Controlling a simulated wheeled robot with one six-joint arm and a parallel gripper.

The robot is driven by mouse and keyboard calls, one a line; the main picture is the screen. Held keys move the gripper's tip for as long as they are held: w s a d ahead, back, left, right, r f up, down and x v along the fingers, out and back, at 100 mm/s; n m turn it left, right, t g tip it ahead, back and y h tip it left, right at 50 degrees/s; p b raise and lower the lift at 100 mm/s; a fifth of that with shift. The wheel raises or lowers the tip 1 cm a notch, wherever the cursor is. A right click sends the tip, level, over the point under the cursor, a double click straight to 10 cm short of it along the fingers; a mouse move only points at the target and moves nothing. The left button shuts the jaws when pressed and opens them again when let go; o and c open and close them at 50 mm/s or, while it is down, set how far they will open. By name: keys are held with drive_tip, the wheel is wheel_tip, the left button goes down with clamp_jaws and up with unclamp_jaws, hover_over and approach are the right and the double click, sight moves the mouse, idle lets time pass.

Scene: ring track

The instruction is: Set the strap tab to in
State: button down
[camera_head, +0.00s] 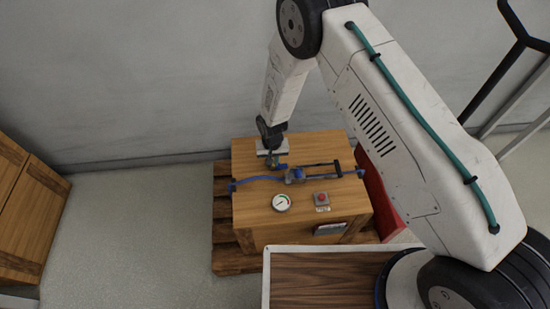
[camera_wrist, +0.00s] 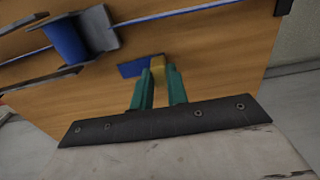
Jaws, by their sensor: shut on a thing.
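A wooden crate (camera_head: 250,220) has a blue strap (camera_head: 255,179) running across its top. A grey and blue buckle (camera_head: 296,175) sits on the strap, and it also shows at the upper left of the wrist view (camera_wrist: 82,38). My gripper (camera_head: 272,163) is above the crate's back part, left of the buckle. The fingers hide part of the tab.
A round gauge (camera_head: 281,202) and a grey box with a red button (camera_head: 321,199) are on the crate's front part. The crate stands on a pallet (camera_head: 224,233) near the wall. Clear floor (camera_head: 140,230) lies to the left.

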drive_tip(key=c, duration=1.4)
unclamp_jaws()
drive_tip(key=shift+w+d, duration=0.1)
drive_tip(key=shift+d, duration=0.15)
drive_tip(key=shift+o, duration=0.2)
drive_tip(key=shift+a, duration=0.1)
drive_tip(key=shift+r, duration=0.2)
wheel_tip(320, 180, up, 8)
drive_tip(key=shift+f, duration=0.25)
